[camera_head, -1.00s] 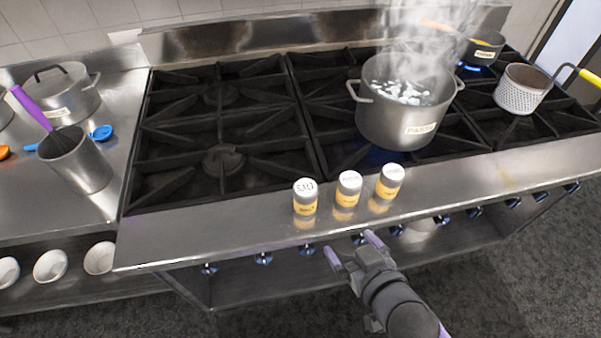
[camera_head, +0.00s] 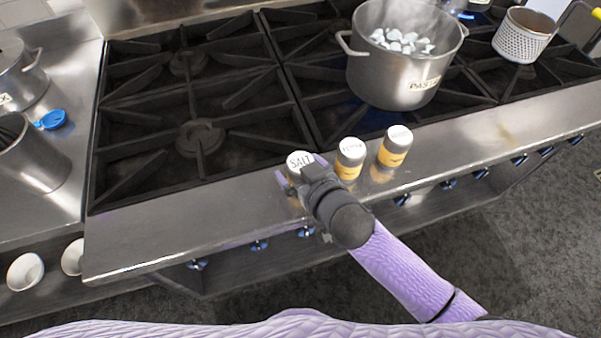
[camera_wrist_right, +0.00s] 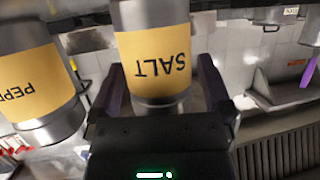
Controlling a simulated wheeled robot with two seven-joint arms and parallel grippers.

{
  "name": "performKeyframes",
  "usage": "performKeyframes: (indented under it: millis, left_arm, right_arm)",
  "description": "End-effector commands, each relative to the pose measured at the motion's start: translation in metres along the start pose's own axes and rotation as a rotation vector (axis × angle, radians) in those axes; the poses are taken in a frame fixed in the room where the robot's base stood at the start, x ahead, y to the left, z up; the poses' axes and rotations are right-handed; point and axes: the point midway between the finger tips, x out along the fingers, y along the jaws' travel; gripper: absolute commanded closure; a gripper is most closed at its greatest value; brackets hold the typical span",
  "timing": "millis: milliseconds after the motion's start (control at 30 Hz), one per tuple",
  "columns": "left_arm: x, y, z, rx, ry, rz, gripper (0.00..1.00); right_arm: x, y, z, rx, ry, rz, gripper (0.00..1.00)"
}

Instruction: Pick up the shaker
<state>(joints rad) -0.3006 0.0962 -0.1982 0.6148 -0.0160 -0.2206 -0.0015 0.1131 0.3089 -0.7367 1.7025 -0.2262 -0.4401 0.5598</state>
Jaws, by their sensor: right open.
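Three shakers with pale lids and yellow labels stand in a row on the stove's front steel ledge. The left one is the salt shaker (camera_head: 299,160), its lid marked SALT. My right gripper (camera_head: 300,178) is open at the salt shaker, with its fingers on either side. The right wrist view shows the salt shaker (camera_wrist_right: 158,62) between the two fingers (camera_wrist_right: 165,85), its label upside down. The shaker marked PEPPER (camera_wrist_right: 38,82) is beside it in that view; in the head view the middle shaker (camera_head: 350,158) stands close to my gripper. My left gripper is out of view.
A third shaker (camera_head: 395,147) stands further right. A large pot labelled PASTA (camera_head: 385,80) sits on the burners behind, with a perforated strainer (camera_head: 523,36) to its right. The ledge left of the salt shaker is bare.

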Motion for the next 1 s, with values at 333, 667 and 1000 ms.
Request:
performKeyframes:
  millis: [333, 667, 1000]
  left_arm:
    - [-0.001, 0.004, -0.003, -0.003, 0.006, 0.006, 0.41]
    - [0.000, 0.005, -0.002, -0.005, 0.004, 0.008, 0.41]
    - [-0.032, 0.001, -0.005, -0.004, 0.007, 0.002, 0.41]
  right_arm:
    - [-0.001, 0.000, 0.000, 0.000, 0.000, 0.000, 0.57]
    - [-0.001, 0.000, -0.001, 0.000, 0.001, 0.000, 0.94]
    - [-0.028, 0.001, -0.068, -0.001, 0.008, 0.001, 0.94]
